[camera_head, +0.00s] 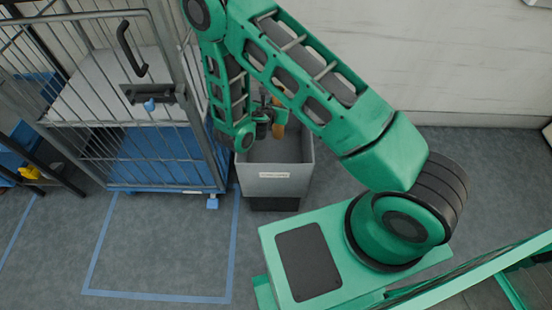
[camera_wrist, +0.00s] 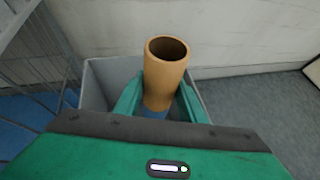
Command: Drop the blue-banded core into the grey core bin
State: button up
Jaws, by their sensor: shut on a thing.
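My gripper (camera_wrist: 160,108) is shut on a tan cardboard core (camera_wrist: 164,72), a hollow tube whose open end faces the wrist camera. A strip of blue shows on the core low between the fingers. In the head view the core (camera_head: 279,128) is partly hidden by my green arm. The grey core bin (camera_head: 272,183) has a white label on its front and stands on the floor below my gripper. The bin's rim also shows in the wrist view (camera_wrist: 97,82), around and beneath the core. The core appears over the bin's opening; its lower end is hidden.
A wire cage trolley (camera_head: 165,140) with blue and white shelves stands close to the left of the bin. A pale wall (camera_head: 470,70) is behind. Blue tape lines (camera_head: 160,296) mark the floor at left. Grey floor is free right of the bin.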

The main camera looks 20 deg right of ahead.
jog(key=o, duration=1.5)
jog(key=shift+c, duration=0.2)
jog(key=v, duration=1)
jog(key=shift+s+a+r, duration=0.2)
